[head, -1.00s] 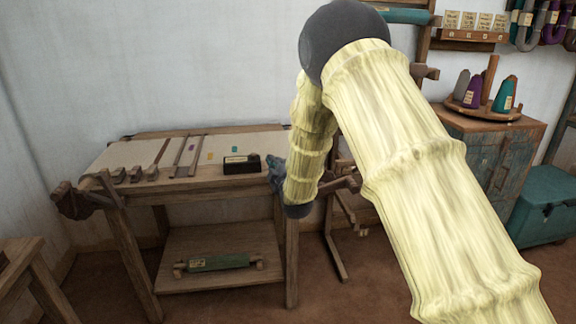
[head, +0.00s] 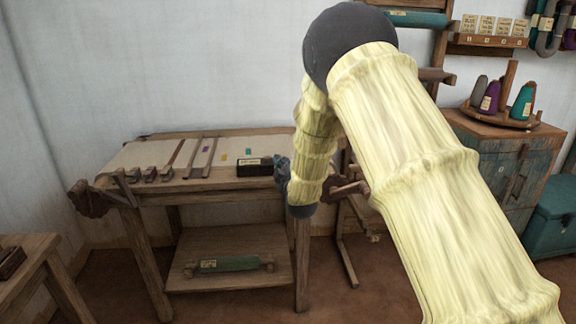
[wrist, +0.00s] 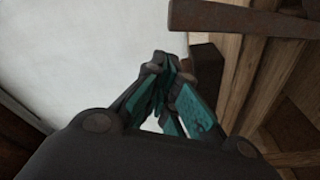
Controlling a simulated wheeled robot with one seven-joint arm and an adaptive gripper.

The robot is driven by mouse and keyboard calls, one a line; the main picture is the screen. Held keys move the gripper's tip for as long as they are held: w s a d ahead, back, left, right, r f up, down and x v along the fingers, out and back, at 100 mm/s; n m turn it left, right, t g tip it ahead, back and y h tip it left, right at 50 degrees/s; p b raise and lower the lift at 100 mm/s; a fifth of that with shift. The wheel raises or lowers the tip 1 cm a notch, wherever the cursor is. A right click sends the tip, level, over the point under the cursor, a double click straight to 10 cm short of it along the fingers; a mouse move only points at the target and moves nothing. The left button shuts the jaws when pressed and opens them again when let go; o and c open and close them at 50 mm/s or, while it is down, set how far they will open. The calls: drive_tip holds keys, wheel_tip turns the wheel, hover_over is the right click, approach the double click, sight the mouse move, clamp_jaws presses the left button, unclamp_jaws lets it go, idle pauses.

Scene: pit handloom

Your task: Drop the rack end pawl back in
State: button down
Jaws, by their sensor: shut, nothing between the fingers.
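My gripper (head: 281,172) is at the right end of the wooden bench, partly hidden by my forearm. In the wrist view my gripper (wrist: 162,68) has its teal-padded fingers together, with nothing between them. A dark brown wooden bar (wrist: 245,20) crosses the upper right of the wrist view, apart from the fingertips. A wooden rack frame (head: 345,245) stands right of the bench, with short bars sticking out; my arm hides part of it. I cannot pick out the rack end pawl for certain in either view.
The bench (head: 235,187) carries a small black labelled box (head: 254,168) and several flat wooden tools. A green roller (head: 228,264) lies on its lower shelf (head: 200,240). A cabinet (head: 500,165) with thread cones stands at the right. Floor is open before the bench.

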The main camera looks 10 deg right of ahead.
drive_tip(key=s, duration=0.9)
drive_tip(key=shift+s+a, duration=0.15)
drive_tip(key=shift+s, duration=0.2)
drive_tip(key=s+d+f+m+g+h, duration=0.1)
drive_tip(key=s+d+f+m+g, duration=0.15)
drive_tip(key=s+f, duration=0.65)
drive_tip(key=s+d+f+m+g, duration=0.2)
drive_tip(key=s+f+g, duration=0.25)
drive_tip(key=f, duration=0.85)
drive_tip(key=s+d+f+m+g+h, duration=0.1)
drive_tip(key=s+d+f+m+g, duration=0.15)
drive_tip(key=s+f, duration=0.65)
drive_tip(key=s+d+f+m+g, duration=0.1)
drive_tip(key=s+f+m+g, duration=0.3)
drive_tip(key=s, duration=0.7)
drive_tip(key=s+d+f+m+g, duration=0.1)
drive_tip(key=s+f+g, duration=0.1)
drive_tip(key=s+f, duration=0.75)
drive_tip(key=s+d+f+m+g, duration=0.1)
drive_tip(key=s+f+m+g, duration=0.15)
drive_tip(key=s, duration=1.05)
wheel_tip(320, 180, up, 13)
drive_tip(key=p, duration=1.2)
drive_tip(key=shift+s+f+g, duration=0.2)
drive_tip(key=shift+s+g, duration=0.05)
drive_tip(key=shift+g, duration=0.05)
